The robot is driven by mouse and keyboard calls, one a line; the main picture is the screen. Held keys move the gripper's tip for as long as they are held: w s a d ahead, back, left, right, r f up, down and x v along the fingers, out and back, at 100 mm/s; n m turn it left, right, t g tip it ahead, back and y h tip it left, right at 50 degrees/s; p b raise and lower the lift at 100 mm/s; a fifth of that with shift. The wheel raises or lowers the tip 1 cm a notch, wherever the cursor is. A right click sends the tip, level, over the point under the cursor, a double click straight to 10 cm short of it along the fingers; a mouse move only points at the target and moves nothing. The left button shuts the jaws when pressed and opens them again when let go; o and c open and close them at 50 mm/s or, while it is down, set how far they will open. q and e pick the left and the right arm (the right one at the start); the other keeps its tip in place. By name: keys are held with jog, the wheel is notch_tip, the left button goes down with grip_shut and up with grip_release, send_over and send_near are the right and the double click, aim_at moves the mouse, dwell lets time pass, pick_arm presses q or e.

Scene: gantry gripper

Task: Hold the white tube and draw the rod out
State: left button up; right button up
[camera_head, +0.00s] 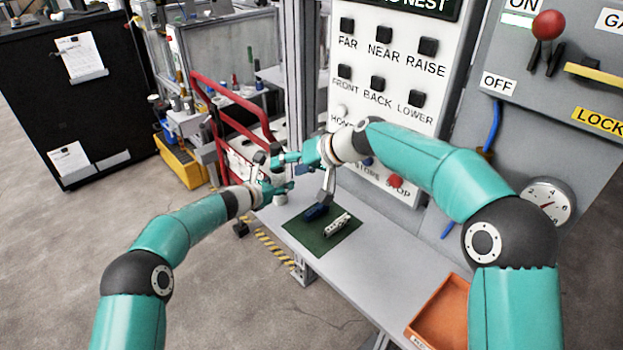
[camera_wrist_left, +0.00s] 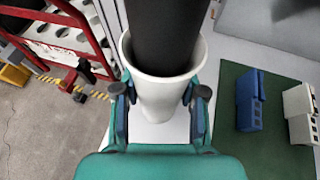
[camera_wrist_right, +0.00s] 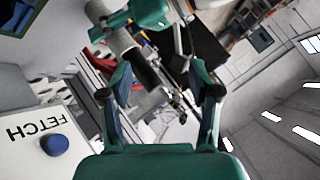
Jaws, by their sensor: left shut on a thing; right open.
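The white tube (camera_wrist_left: 160,100) stands between the fingers of my left gripper (camera_wrist_left: 160,92), which is shut on it. The dark rod (camera_wrist_left: 165,35) sits in the tube's open mouth and extends out past the view's top edge. In the right wrist view, the rod (camera_wrist_right: 139,69) juts from the tube (camera_wrist_right: 121,42) towards the space between the fingers of my right gripper (camera_wrist_right: 160,92). That gripper is open and not closed on the rod. In the head view, my right gripper (camera_head: 284,159) is just above my left gripper (camera_head: 277,188); the rod is hard to make out there.
A green mat (camera_head: 335,246) on the grey bench (camera_head: 385,262) carries a blue block (camera_head: 316,212) and a white block (camera_head: 337,225). An orange tray (camera_head: 425,322) is at the front right. A button panel (camera_head: 385,95) stands behind my right arm. A red frame (camera_head: 232,98) stands behind the grippers.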

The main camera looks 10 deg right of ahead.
jog(key=w+d+f+m+t+y, duration=0.1)
jog(key=d+f+m+t+y, duration=0.15)
jog(key=m, duration=1.15)
jog(key=w+d+f+m+t+y, duration=0.1)
jog(key=d+f+m+t+y, duration=0.2)
jog(key=m, duration=1.1)
jog(key=shift+t+h, duration=0.35)
jog(key=shift+h, duration=0.1)
jog(key=x, duration=1.1)
jog(key=shift+w+a+f, duration=0.1)
jog(key=shift+a, duration=0.25)
jog(key=shift+c, duration=0.3)
grip_shut()
